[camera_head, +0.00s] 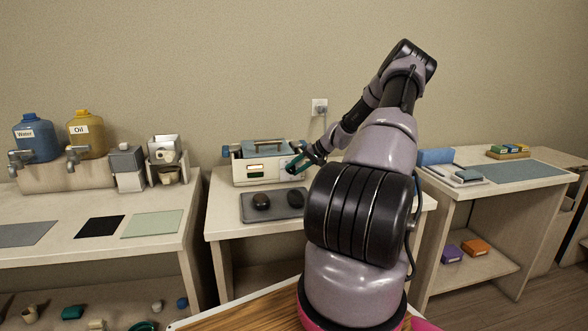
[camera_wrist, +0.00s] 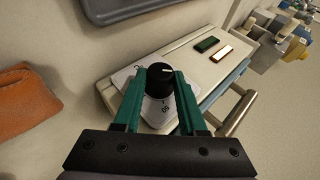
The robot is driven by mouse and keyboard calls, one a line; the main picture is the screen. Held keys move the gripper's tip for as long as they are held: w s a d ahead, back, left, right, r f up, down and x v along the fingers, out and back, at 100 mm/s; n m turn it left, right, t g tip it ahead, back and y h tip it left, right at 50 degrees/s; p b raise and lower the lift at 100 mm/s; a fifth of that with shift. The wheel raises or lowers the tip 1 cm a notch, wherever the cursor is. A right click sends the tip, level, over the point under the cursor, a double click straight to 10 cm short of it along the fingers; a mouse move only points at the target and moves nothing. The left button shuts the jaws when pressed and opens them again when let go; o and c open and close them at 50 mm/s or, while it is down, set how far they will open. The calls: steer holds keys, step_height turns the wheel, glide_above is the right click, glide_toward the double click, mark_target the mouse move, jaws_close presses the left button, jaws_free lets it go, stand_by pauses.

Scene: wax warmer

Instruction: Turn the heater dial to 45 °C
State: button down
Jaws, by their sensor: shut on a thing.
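The wax warmer (camera_head: 256,172) is a white box with a lid and side handles on the middle table; its front panel also shows in the wrist view (camera_wrist: 185,62). The black heater dial (camera_wrist: 158,82) sits on a white scale plate (camera_wrist: 130,78) on that panel. A pale pointer line shows on its face. My gripper (camera_wrist: 158,80) has its green fingers shut on the dial, one on each side. In the head view, my gripper (camera_head: 295,164) is at the right end of the warmer's front, hiding the dial. The scale is partly hidden, and I cannot read the setting.
A grey tray (camera_head: 246,214) with two dark rounded objects lies in front of the warmer. A wall outlet (camera_head: 320,106) is behind. Tables stand on both sides.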

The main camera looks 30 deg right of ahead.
steer(key=shift+d+f+m+t+y, duration=0.15)
steer(key=shift+m+t+y, duration=0.3)
steer(key=shift+y, duration=0.75)
steer(key=shift+f, duration=0.1)
steer(key=shift+c, duration=2.3)
jaws_free()
steer(key=v, duration=1)
steer(key=shift+s+d, duration=0.3)
steer(key=shift+s, duration=0.05)
